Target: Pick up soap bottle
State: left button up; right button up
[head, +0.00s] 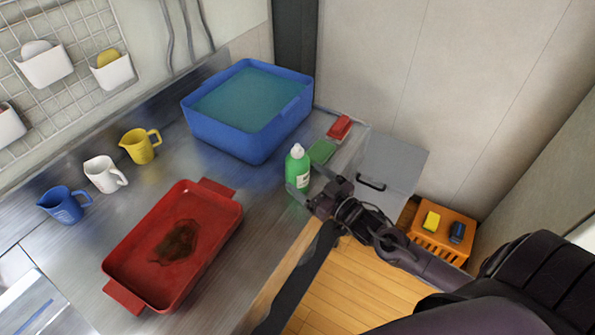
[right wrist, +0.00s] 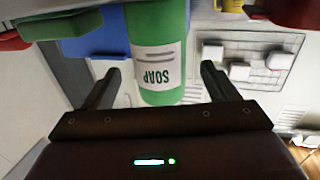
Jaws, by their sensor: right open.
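The soap bottle (head: 298,168) is green with a white cap and a white label. It stands upright near the front edge of the steel counter, right of the red tray. My right gripper (head: 308,192) is at the bottle, coming in from the right. In the right wrist view the bottle (right wrist: 158,60) appears upside down with its "SOAP" label showing, between the lines of the two open fingers (right wrist: 160,85). I cannot tell whether either finger touches it. My left gripper does not show.
A blue basin (head: 232,138) with water stands behind the bottle. A green sponge (head: 321,151) and a red item (head: 340,128) lie just beyond it. A red tray (head: 216,236) with a brown stain lies to the left, near several mugs. An orange crate (head: 455,217) is at right.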

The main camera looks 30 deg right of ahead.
aim_at(294, 165)
jog(key=x, duration=0.1)
jog(key=p+x, duration=0.1)
jog(key=x, duration=0.1)
jog(key=r+p+x, duration=0.1)
jog(key=x, duration=0.1)
jog(key=shift+w, duration=0.25)
jog(key=shift+w+a+f, duration=0.1)
jog(key=shift+w+f, duration=0.05)
jog(key=shift+w, duration=0.05)
jog(key=c, duration=1.3)
